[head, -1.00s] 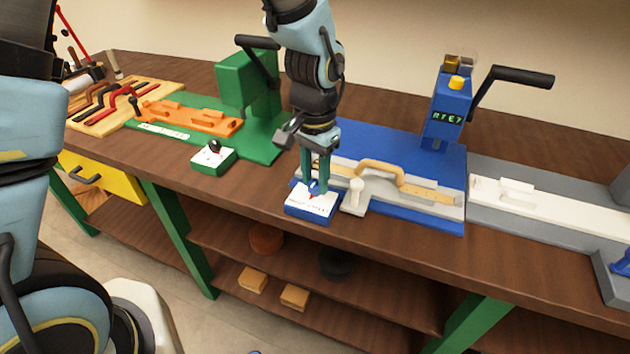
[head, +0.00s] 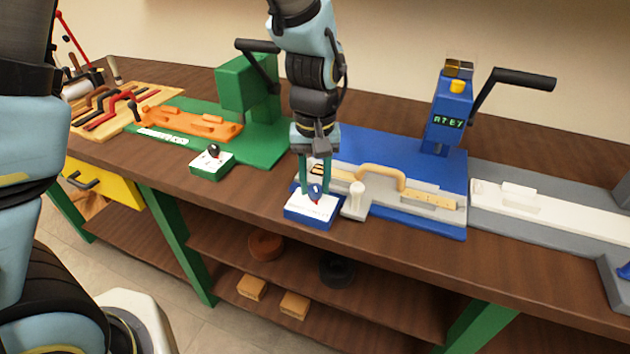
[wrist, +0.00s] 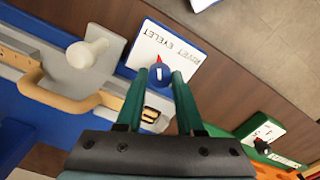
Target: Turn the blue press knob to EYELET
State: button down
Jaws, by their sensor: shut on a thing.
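The blue press knob (wrist: 161,76) sits on a white-topped blue box (head: 310,208) at the table's front edge. My gripper (wrist: 157,77) points down at it, with its green fingers on either side, shut on the knob. It also shows in the head view (head: 314,190). The knob's red pointer (wrist: 158,58) faces the printed RIVET and EYELET labels (wrist: 180,45). In the wrist view it leans towards the left end of the lettering, which seems to be the EYELET end. The small print is hard to read.
The blue press (head: 448,115) with its black lever stands behind on a blue base. A pale post (head: 356,197) and a tan handle (head: 380,168) are close right of the box. A green box with a black knob (head: 212,162) lies to the left.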

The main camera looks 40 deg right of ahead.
aim_at(315, 187)
dwell(0.3)
jog(key=c, duration=0.5)
grip_release()
notch_tip(315, 187, up, 11)
jog(key=shift+f+b, duration=0.1)
jog(key=shift+b, duration=0.75)
